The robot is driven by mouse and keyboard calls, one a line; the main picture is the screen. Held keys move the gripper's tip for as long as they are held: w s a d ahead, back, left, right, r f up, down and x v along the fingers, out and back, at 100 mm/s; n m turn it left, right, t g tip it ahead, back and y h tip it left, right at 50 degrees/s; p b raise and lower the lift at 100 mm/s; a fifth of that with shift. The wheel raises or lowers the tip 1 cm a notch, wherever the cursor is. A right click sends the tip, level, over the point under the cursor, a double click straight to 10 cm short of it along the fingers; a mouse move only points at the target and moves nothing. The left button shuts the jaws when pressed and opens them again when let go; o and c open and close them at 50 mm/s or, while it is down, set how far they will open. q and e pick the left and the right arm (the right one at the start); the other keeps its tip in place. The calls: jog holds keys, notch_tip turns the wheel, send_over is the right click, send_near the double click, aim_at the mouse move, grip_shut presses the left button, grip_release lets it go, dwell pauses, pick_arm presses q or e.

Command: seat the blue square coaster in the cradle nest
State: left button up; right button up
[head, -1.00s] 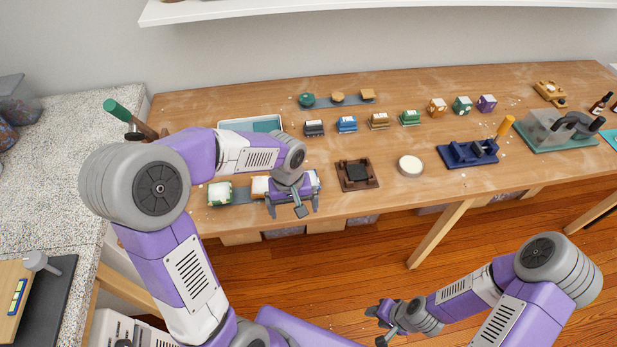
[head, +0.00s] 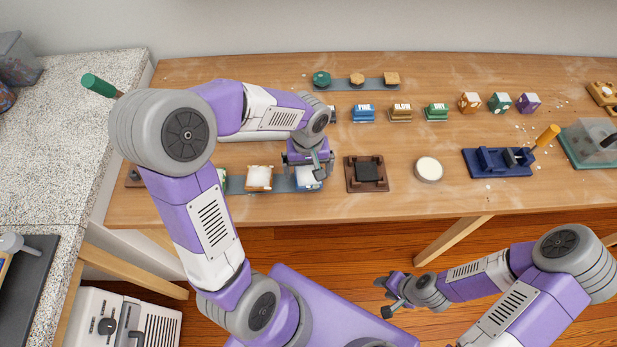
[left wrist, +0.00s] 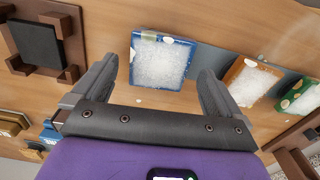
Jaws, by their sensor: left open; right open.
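The blue square coaster (head: 309,184) has a white speckled top and lies on a grey strip at the table's front edge. It also shows in the left wrist view (left wrist: 162,62), between my fingers in the picture. My left gripper (head: 308,172) is open and empty, just above and behind the coaster; the height gap is hard to tell. The cradle nest (head: 352,184) is a brown frame with a dark square pad, right of the coaster; the left wrist view shows it at upper left (left wrist: 72,55). My right gripper (head: 386,298) is open and empty, low in front of the table.
An orange coaster (head: 259,178) and a green one (left wrist: 298,96) lie on the same strip. A round white-topped piece (head: 429,169) stands right of the cradle, then a blue fixture (head: 490,168). Labelled blocks (head: 400,114) stand behind. Table between cradle and round piece is clear.

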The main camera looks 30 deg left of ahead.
pick_arm(q)
jog(key=shift+f, duration=0.9)
jog(key=shift+r, duration=0.1)
jog(key=shift+c, duration=0.2)
jog(key=c, duration=1)
